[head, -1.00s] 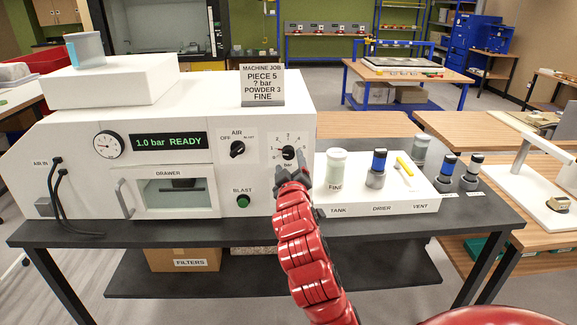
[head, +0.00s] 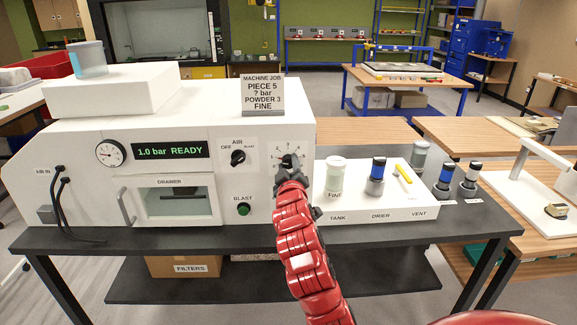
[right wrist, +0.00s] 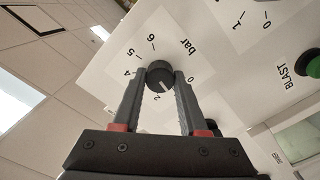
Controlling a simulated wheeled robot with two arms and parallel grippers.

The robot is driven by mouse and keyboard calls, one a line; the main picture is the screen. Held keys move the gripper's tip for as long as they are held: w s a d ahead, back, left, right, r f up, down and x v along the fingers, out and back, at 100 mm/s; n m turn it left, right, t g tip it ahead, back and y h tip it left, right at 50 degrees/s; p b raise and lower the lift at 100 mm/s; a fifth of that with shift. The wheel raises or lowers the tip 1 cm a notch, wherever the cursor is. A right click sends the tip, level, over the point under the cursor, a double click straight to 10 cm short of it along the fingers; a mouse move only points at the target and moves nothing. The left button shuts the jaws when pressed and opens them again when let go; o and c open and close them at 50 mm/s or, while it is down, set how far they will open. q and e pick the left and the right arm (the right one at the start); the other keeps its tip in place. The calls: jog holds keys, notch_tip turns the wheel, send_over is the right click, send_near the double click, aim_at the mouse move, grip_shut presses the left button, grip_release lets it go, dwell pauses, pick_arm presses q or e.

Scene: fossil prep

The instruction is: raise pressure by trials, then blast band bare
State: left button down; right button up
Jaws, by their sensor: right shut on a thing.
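My right gripper (head: 288,168) is at the black bar knob on the white blasting machine's front (head: 110,210). The display (head: 170,150) reads "1.0 bar READY", beside a round gauge (head: 111,153). The AIR knob (head: 238,157) and green BLAST button (head: 243,209) are left of my gripper. The closed drawer (head: 178,202) shows a dark shape behind its window. My left gripper is out of view.
A sign (head: 263,95) on top reads "PIECE 5, ? bar, POWDER 3, FINE".

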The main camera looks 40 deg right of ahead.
grip_shut()
jog(key=shift+f+b, duration=0.1)
jog(key=shift+b, duration=0.4)
jog(key=m+b, duration=0.2)
jog(key=b, duration=0.1)
jog(key=m+b, duration=0.1)
jog(key=b, duration=0.2)
jog(key=m+b, duration=0.2)
jog(key=b, duration=0.1)
jog(key=shift+f+m, duration=0.25)
jog(key=shift+m, duration=0.05)
jog(key=shift+r+m+b, duration=0.25)
jog(key=shift+m+b, duration=0.85)
jog(key=shift+b, duration=0.3)
jog(key=o, duration=1)
grip_release()
jog(key=shift+r, duration=0.1)
